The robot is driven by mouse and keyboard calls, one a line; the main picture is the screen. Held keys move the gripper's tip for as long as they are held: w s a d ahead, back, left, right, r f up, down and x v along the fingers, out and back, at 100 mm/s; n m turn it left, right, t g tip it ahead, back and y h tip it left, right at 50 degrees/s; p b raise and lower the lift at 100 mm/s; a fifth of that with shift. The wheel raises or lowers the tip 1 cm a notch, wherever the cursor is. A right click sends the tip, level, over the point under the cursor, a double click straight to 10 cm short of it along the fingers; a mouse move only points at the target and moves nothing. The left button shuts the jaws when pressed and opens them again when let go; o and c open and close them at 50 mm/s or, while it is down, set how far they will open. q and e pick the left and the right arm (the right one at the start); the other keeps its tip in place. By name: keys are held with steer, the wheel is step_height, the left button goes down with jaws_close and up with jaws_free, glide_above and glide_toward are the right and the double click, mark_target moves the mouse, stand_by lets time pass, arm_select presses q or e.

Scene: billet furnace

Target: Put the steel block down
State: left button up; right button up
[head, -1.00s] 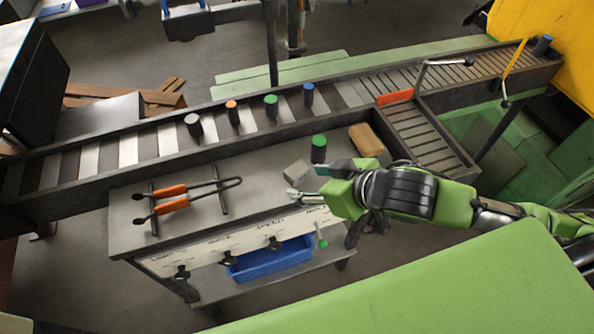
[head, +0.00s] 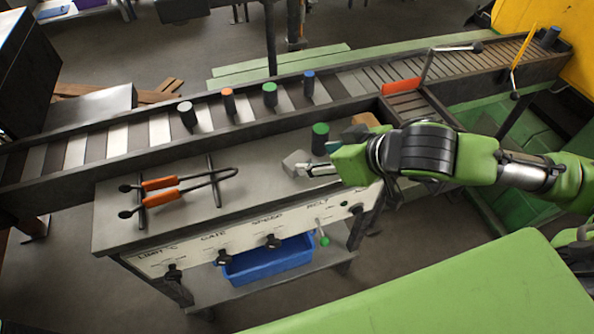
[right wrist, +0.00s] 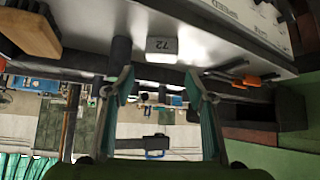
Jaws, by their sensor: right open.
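The steel block (head: 296,160) is a small grey block resting on the workbench top (head: 255,190), just left of my right gripper's tips in the head view. My right gripper (head: 318,170) is open, its fingers low over the bench. In the right wrist view the block (right wrist: 161,46) shows a "72" on its face. It lies beyond the two spread fingertips (right wrist: 160,85), in line with the gap between them, and looks apart from both. My left gripper is not in view.
A green-topped cylinder (head: 320,139) stands close behind the block, with a tan block (head: 366,120) partly hidden by my arm. Orange-handled tongs (head: 175,184) lie at left. A conveyor (head: 150,136) with several coloured-top cylinders runs behind. A blue bin (head: 270,262) sits below.

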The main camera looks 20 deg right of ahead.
mark_target(297, 159)
steer(key=shift+b+x, duration=1.15)
steer(key=shift+b, duration=0.8)
steer(key=shift+w+a+f, duration=0.1)
steer(key=shift+w+f, duration=0.05)
steer(key=shift+f, duration=0.05)
steer(key=p+x, duration=0.1)
steer(key=x, duration=0.6)
steer(key=shift+a+f+p, duration=0.1)
steer(key=shift+a+p, duration=0.05)
steer(key=shift+p, duration=0.2)
steer(key=shift+c, duration=0.4)
steer(key=c, duration=1.3)
steer(key=shift+w, duration=0.1)
jaws_close()
